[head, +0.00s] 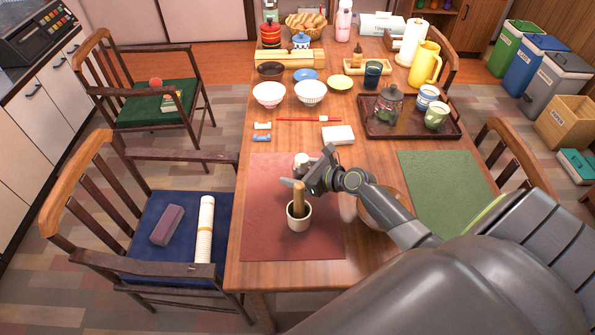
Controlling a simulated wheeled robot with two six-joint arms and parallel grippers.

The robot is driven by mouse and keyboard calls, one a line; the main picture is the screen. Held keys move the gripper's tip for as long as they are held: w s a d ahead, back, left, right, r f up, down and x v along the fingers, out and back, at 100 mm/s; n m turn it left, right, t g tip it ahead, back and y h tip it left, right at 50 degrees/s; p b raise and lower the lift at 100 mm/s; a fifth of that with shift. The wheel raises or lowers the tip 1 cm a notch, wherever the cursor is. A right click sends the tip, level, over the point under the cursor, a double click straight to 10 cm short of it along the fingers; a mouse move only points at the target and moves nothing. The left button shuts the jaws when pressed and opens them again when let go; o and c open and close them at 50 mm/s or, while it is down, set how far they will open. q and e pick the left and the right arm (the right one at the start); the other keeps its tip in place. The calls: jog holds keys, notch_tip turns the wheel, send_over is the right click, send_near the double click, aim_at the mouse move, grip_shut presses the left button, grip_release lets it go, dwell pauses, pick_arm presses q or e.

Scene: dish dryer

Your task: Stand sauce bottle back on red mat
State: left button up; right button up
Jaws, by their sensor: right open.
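The red mat (267,215) lies at the near left of the table. My right gripper (306,170) is open above the mat, its fingers pointing left. A small pale object with a dark part (301,159) shows just behind the fingers; it is partly hidden, and I cannot tell whether it is the sauce bottle or whether the fingers touch it. A small dark bottle (357,58) stands far back at a wooden tray (349,69). My left gripper is not in view.
A cream cup with a wooden pestle (298,221) stands on the mat, close in front of the gripper. A wooden bowl (370,213) is partly behind my right forearm. A green mat (445,180) lies bare at the right. A dark tray (378,131) holds cups and a glass pot.

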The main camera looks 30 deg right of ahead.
jog(key=v, duration=1.2)
jog(key=shift+p, duration=0.45)
